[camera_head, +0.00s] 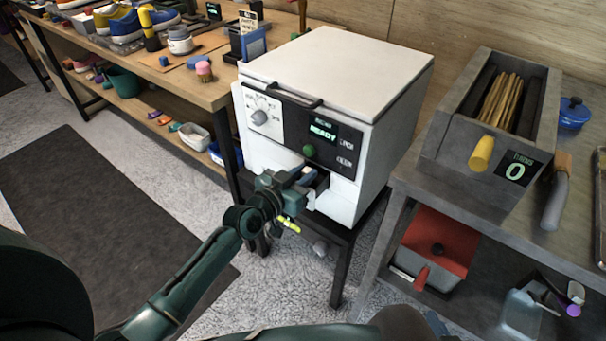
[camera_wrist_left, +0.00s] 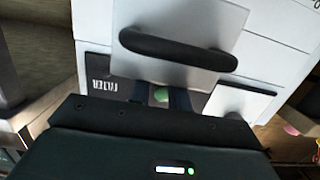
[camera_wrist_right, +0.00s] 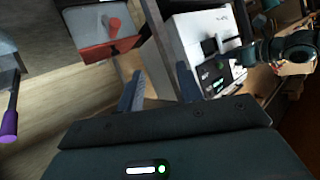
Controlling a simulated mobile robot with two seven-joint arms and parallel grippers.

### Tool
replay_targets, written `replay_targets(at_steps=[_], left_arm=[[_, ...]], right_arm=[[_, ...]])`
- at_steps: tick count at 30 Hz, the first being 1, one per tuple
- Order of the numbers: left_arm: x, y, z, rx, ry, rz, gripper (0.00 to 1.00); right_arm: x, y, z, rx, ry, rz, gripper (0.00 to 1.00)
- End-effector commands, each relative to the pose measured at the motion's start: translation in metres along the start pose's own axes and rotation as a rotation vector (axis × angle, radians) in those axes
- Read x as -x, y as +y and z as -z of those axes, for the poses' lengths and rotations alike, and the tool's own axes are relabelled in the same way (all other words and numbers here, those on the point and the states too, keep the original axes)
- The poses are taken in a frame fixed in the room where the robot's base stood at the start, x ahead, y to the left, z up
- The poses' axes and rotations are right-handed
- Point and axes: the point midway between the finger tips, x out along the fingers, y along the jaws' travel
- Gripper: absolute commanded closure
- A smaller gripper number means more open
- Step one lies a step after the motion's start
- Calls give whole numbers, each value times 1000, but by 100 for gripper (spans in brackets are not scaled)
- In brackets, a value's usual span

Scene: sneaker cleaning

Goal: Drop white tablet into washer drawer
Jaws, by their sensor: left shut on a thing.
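The white washer (camera_head: 345,80) stands on a dark stand. Its small drawer (camera_head: 325,201) juts from the front, below the round green button (camera_head: 309,151). In the left wrist view the drawer front and its black handle (camera_wrist_left: 178,52) fill the top, clear of the fingers. My left gripper (camera_head: 310,178) is over the drawer opening, close to the washer front. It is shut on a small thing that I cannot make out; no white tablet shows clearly. My right gripper (camera_wrist_right: 158,82) is open and empty, away from the washer.
A grey side table (camera_head: 400,172) stands right of the washer, with a grey bin of brown sticks (camera_head: 505,102) on it. A red-lidded box (camera_head: 440,240) is below. A wooden bench (camera_head: 213,92) with shoes and jars is at left.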

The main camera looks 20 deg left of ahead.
Motion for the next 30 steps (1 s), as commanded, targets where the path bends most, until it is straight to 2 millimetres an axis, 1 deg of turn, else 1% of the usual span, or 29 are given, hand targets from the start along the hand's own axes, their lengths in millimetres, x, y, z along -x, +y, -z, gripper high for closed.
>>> replay_targets(at_steps=[1, 2, 9, 15, 18, 20, 23, 27, 30], left_arm=[[0, 0, -3, -1, 0, 0, 100], [0, 0, -2, 0, 0, 0, 79], [0, 0, -2, 0, -1, 0, 59], [0, 0, -2, 0, -1, 0, 59], [0, 0, 3, 0, -1, 0, 59], [7, 0, 0, 0, -3, 0, 59], [23, 0, 0, -2, -4, 0, 59], [54, 0, 0, -2, -5, 0, 59], [76, 0, 0, -2, -6, -1, 59]], right_arm=[[-1, 1, -2, 2, 3, -1, 64], [0, 1, 0, 2, 4, -2, 64], [0, 1, 0, 3, 5, -2, 64], [-1, 1, 0, 3, 4, -3, 64], [1, 1, 2, 2, 0, -2, 64], [0, 1, 1, 1, -6, -2, 64], [0, 1, 0, 0, -15, -1, 64], [-2, 0, -4, -3, -32, 1, 64], [-4, 0, -2, -2, -32, 4, 64]])
